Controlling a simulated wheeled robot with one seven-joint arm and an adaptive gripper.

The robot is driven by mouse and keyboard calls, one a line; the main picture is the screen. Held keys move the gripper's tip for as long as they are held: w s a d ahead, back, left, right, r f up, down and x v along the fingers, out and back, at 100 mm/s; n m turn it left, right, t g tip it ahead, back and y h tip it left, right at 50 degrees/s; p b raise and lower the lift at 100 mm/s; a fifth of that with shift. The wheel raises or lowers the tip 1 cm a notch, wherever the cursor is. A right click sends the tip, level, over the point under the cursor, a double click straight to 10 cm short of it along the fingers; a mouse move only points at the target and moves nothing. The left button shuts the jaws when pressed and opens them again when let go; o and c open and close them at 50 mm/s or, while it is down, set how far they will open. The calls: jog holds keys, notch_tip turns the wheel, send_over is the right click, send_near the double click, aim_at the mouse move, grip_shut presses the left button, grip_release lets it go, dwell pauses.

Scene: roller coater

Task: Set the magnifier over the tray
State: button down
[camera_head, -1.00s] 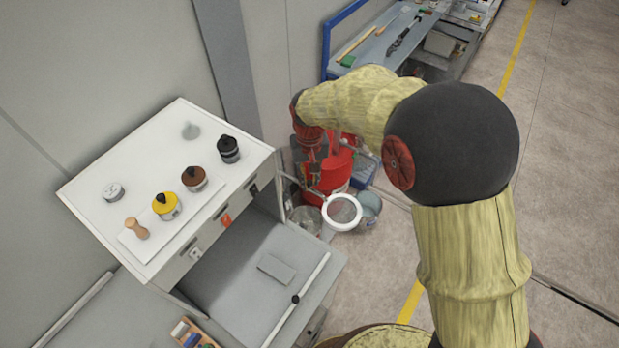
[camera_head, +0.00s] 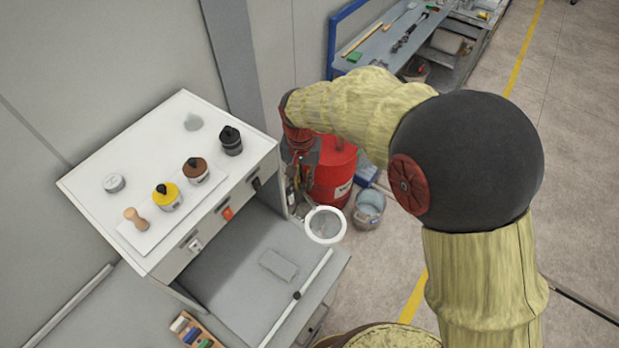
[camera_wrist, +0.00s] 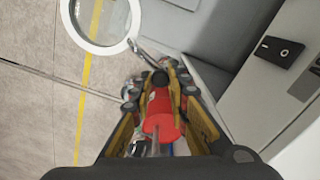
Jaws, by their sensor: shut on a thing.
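The magnifier (camera_head: 325,225) is a round lens in a white ring, at the end of a thin arm. In the wrist view its ring (camera_wrist: 100,20) is at the upper left, with its arm running to my fingertips. My gripper (camera_wrist: 160,82) is shut on the magnifier's arm. In the head view my gripper (camera_head: 293,190) is partly dark and cluttered against the red drum. What seems to be the tray (camera_head: 240,262) is the flat grey surface under the white cabinet. In the head view the ring overlaps the tray's right back corner; its height above cannot be told.
The white cabinet top (camera_head: 95,190) holds yellow, brown and black-lidded jars. A red drum (camera_head: 332,175) and a bucket (camera_head: 369,210) stand behind and right of the magnifier. A rod (camera_head: 297,296) lies along the tray's front; a grey pad (camera_head: 278,265) lies on it.

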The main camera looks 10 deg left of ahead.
jog(key=s+a+m+b, duration=0.1)
jog(key=s+a+m, duration=0.2)
jog(key=a+m, duration=0.3)
jog(key=shift+s+m+b, duration=0.25)
jog(key=shift+m+b, duration=0.15)
jog(key=shift+a, duration=0.15)
jog(key=shift+r, duration=0.1)
jog(key=c, duration=1.7)
grip_release()
notch_tip(320, 180, up, 12)
jog(key=shift+f, duration=0.1)
